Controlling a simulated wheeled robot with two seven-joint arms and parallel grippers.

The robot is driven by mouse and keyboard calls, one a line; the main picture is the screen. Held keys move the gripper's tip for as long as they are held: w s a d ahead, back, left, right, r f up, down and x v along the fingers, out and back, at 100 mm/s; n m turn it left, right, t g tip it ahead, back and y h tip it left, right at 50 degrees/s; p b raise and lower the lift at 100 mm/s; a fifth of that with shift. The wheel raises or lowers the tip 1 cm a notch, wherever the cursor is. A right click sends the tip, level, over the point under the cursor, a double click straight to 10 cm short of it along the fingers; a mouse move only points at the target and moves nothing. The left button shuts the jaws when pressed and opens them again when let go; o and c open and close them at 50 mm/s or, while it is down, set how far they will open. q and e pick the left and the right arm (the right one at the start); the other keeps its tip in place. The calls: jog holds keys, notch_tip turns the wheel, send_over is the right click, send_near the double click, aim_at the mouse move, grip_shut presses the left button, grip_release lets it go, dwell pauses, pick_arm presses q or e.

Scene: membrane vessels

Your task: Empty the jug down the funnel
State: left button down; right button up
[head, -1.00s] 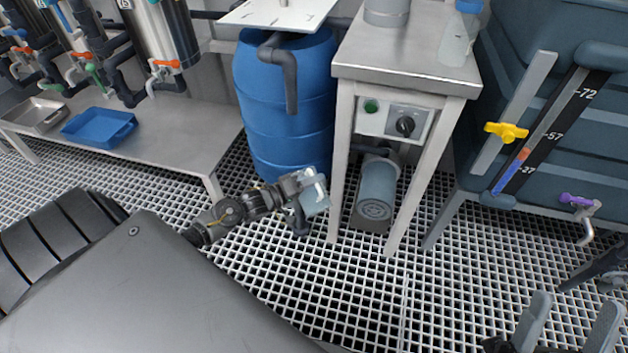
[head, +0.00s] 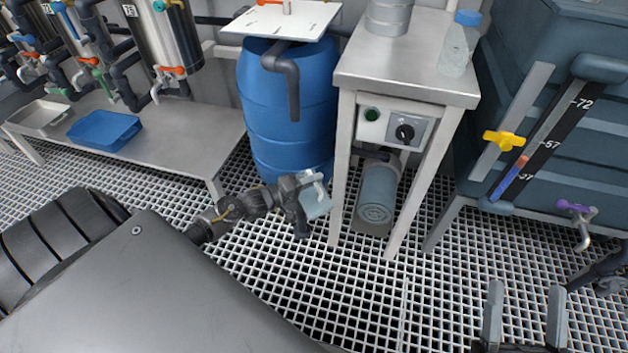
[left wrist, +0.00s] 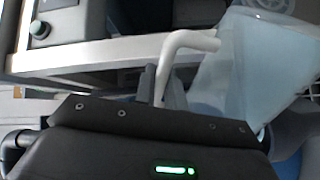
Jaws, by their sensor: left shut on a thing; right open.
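The jug (head: 318,206) is pale translucent blue with a white handle. My left gripper (head: 308,184) is shut on it and holds it low, in front of the blue barrel and left of the steel bench's near leg. In the left wrist view the jug (left wrist: 250,65) fills the upper right, with its white bent handle (left wrist: 188,42) at the fingers. Its contents cannot be made out. My right gripper (head: 522,315) is open and empty at the lower right, above the grating. I cannot make out a funnel in either view.
A steel bench (head: 405,72) carries a metal cylinder (head: 388,15) and a blue-capped bottle (head: 459,48); a pump (head: 376,195) sits beneath. The blue barrel (head: 288,110) stands left, a large tank (head: 540,130) right. A low shelf (head: 190,140) holds trays. The front grating is clear.

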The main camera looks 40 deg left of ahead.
pick_arm(q)
jog(key=shift+a+r, duration=0.1)
jog(key=shift+r, duration=0.05)
pick_arm(e)
jog(key=shift+a+f, duration=0.2)
jog(key=shift+g, duration=0.3)
pick_arm(q)
jog(key=shift+w+a, duration=0.1)
jog(key=shift+a, duration=0.05)
jog(key=shift+w+a+r+n, duration=0.1)
jog(key=shift+n, duration=0.2)
jog(key=shift+w+a+r+n+p, duration=0.25)
jog(key=shift+a+r+n+p, duration=0.05)
jog(key=shift+a+p, duration=0.3)
jog(key=shift+w+a+r+n, duration=0.15)
jog(key=shift+w+a+n, duration=0.1)
jog(key=shift+a, duration=0.15)
jog(key=shift+w+a+r+n, duration=0.15)
jog(key=shift+a+n, duration=0.1)
jog(key=shift+a, duration=0.15)
pick_arm(e)
jog(key=shift+w+a+f+n+g, duration=0.1)
jog(key=shift+a+f+n+g, duration=0.05)
jog(key=shift+a+f+g, duration=0.4)
jog(key=shift+a+f+n+g, duration=0.15)
jog(key=shift+a+f+g, duration=0.15)
jog(key=shift+f+g, duration=0.4)
jog(key=shift+h, duration=0.3)
